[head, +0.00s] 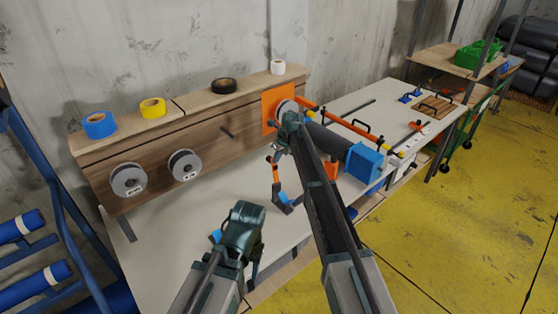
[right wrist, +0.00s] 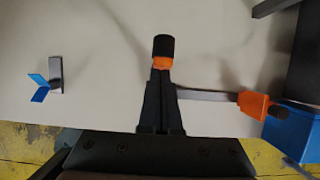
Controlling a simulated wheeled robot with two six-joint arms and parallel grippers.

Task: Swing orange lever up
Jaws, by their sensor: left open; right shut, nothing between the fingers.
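An orange lever (head: 275,173) with a black end stands above a blue-and-dark base (head: 286,203) on the white bench. In the right wrist view, an orange piece with a black cap (right wrist: 163,47) is just past my right fingertips. It looks like the lever's end; whether they touch, I cannot tell. My right gripper (head: 281,148) is shut and empty, close to the lever in the head view. It also shows in the right wrist view (right wrist: 161,75). My left gripper (head: 243,222) is open and empty, low over the bench front, apart from the lever.
A dark cylinder with a blue end block (head: 364,162) and an orange bar (head: 345,122) lie right of my right gripper. A wooden back panel (head: 215,140) holds tape rolls and spools. A small blue-and-grey piece (right wrist: 47,80) is left of my right fingers.

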